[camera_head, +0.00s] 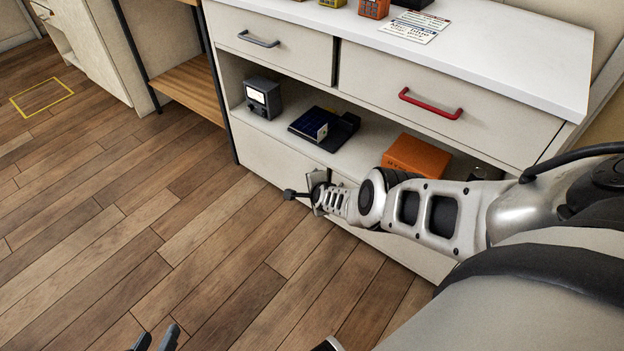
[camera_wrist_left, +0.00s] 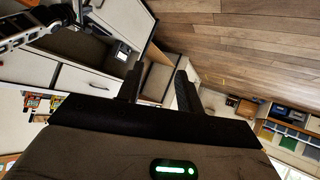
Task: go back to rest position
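My left gripper (camera_head: 156,339) is at the bottom edge of the head view, over the wooden floor, with only its two dark fingertips showing. In the left wrist view its fingers (camera_wrist_left: 158,84) stand apart with nothing between them. My right arm reaches in from the right of the head view. Its gripper (camera_head: 304,194) is in front of the lower part of the white cabinet (camera_head: 300,157); its fingers are seen too small and edge-on to tell whether they are open. No object is seen held by it.
The cabinet's open shelf holds a grey device (camera_head: 263,97), a dark blue panel device (camera_head: 311,124) and an orange box (camera_head: 416,155). Above are drawers with a grey handle (camera_head: 258,39) and a red handle (camera_head: 430,103). A yellow floor outline (camera_head: 42,97) is far left. The floor at left is clear.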

